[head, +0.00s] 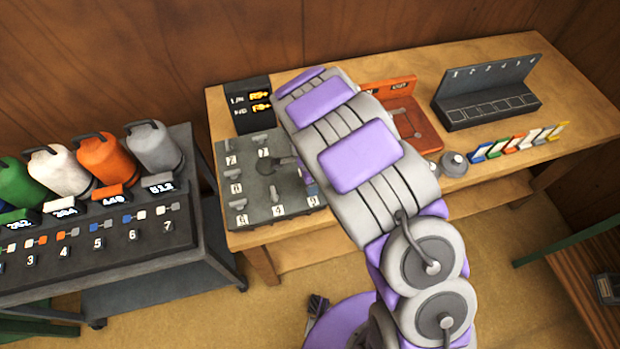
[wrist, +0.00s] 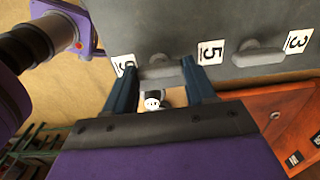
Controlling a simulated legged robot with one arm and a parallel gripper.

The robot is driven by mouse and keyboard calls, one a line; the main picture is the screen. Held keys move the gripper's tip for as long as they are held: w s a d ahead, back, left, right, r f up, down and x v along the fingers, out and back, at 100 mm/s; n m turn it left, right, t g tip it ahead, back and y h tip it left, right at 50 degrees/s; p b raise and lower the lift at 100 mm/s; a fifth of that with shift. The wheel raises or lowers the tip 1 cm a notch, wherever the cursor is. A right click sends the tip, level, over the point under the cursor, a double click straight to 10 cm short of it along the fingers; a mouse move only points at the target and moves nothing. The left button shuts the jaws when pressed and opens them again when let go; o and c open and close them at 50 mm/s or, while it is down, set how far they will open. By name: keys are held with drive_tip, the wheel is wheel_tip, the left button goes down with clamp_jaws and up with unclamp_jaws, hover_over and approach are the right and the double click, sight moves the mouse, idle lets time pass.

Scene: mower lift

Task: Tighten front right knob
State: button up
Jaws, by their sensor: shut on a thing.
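In the wrist view my gripper (wrist: 155,66) has its two dark blue fingers on either side of a grey knob (wrist: 160,70) at the edge of the grey panel box. It is shut on this knob. A second grey knob (wrist: 258,56) sits to the right, between labels 5 and 3. A label at the left finger is partly hidden. In the head view the grey panel box (head: 262,222) lies on the table with several numbered knobs. My arm covers its right side, and the held knob is mostly hidden there.
The wooden table (head: 490,75) also holds a black display (head: 250,104), an orange-red box (head: 425,135), a dark numbered rack (head: 488,92) and a row of coloured cards. A dark cart (head: 165,268) with several coloured canisters stands at left.

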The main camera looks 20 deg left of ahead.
drive_tip(key=shift+w+a+r, duration=0.1)
drive_tip(key=shift+a, duration=0.05)
idle(0.3)
drive_tip(key=o, duration=1)
drive_tip(key=shift+a, duration=0.15)
drive_tip(key=shift+o, duration=0.2)
drive_tip(key=shift+r, duration=0.1)
wheel_tip(320, 180, up, 17)
drive_tip(key=shift+p, duration=0.3)
